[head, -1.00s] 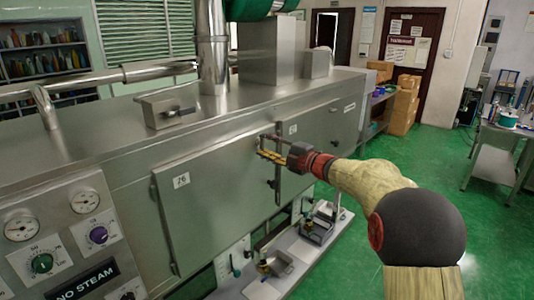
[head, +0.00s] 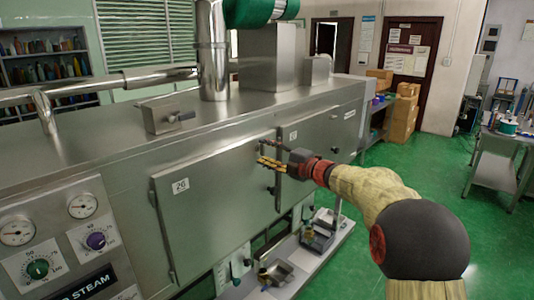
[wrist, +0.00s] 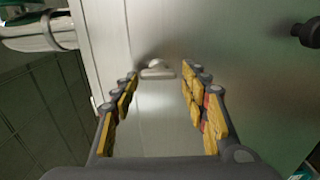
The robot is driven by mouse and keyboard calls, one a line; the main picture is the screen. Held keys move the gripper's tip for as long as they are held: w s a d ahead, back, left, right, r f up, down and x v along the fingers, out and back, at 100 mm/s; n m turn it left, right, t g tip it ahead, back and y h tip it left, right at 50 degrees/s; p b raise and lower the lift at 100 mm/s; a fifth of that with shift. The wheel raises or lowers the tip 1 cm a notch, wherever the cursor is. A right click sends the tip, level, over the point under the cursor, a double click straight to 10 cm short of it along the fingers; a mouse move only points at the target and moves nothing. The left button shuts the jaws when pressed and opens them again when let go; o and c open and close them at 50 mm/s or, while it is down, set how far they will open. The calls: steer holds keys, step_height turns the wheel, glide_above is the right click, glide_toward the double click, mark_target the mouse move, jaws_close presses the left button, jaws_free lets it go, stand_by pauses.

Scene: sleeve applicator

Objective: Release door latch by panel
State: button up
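The steel machine has a large flat door panel (head: 215,210) labelled 26, which looks closed. A narrow vertical strip with latch hardware (head: 278,180) runs along its right edge. My gripper (head: 269,163) is in front of that edge, its yellow-padded fingers pointing left. In the wrist view my gripper (wrist: 157,95) is open, with a clear gap between the fingers. A small rounded metal latch piece (wrist: 157,69) shows between and just beyond the fingertips. I cannot tell whether the fingers touch it. The fingers partly hide the latch in the head view.
A second door panel (head: 325,135) lies to the right. A dark knob (wrist: 308,32) sticks out at right in the wrist view. A low shelf (head: 285,270) with metal fixtures juts out below.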

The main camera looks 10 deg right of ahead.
steer(key=shift+o, duration=1)
steer(key=shift+s+d+r, duration=0.1)
steer(key=shift+s+d, duration=0.05)
steer(key=shift+s, duration=0.05)
steer(key=v, duration=1.1)
steer(key=shift+s+d, duration=0.15)
steer(key=shift+s, duration=0.1)
